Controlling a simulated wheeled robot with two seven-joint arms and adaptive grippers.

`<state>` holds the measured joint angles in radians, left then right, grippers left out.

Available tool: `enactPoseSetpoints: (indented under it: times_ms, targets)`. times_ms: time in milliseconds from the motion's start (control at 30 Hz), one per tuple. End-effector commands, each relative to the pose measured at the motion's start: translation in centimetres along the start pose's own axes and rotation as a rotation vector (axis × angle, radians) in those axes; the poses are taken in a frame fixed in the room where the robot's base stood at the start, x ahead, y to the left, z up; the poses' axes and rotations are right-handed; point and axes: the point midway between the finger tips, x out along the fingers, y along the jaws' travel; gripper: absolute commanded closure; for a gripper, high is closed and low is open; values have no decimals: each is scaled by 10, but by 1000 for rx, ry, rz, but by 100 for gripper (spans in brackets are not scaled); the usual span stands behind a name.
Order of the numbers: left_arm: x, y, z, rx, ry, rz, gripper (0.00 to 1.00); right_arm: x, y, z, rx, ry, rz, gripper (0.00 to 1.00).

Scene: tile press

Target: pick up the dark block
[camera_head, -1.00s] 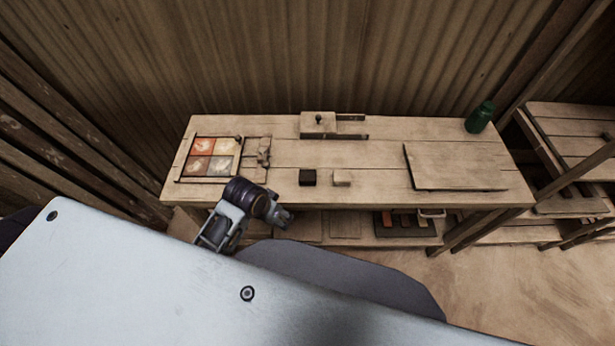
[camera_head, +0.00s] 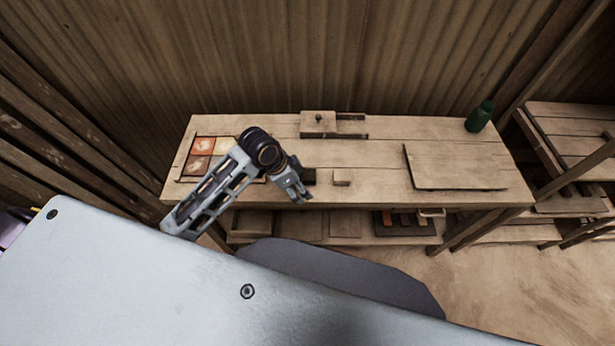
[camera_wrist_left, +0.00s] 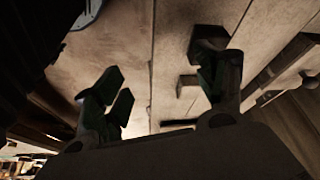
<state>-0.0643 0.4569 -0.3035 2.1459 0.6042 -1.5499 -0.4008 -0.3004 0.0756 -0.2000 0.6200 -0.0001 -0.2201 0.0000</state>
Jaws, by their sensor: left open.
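The dark block (camera_head: 311,174) sits on the wooden bench, partly hidden behind my left gripper (camera_head: 300,194) in the head view. In the left wrist view the dark block (camera_wrist_left: 207,35) shows near the top, just beyond the right-hand finger, which overlaps it. My left gripper (camera_wrist_left: 160,88) is open, with bare bench boards between its fingers. I cannot tell whether a finger touches the block. My right gripper is not in view.
A pale block (camera_head: 341,177) sits right of the dark one. Colored tiles (camera_head: 202,146) lie in a frame at left, partly behind my arm. A wooden fixture with a knob (camera_head: 318,122) stands at the back. A board (camera_head: 455,167) and green bottle (camera_head: 480,116) are at right.

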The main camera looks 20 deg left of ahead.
Motion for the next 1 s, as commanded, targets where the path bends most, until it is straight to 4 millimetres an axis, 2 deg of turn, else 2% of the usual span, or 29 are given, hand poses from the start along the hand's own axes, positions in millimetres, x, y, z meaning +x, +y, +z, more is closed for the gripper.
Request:
enactPoseSetpoints:
  times_ms: [367, 700, 1000]
  targets:
    - [-12, -45, -16, 191, -5, 67, 29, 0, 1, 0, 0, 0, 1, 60]
    - [-34, -87, -24, 304, -1, 112, 29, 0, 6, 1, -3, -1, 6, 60]
    - [-41, -96, -25, 326, 3, 124, 29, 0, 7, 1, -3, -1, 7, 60]
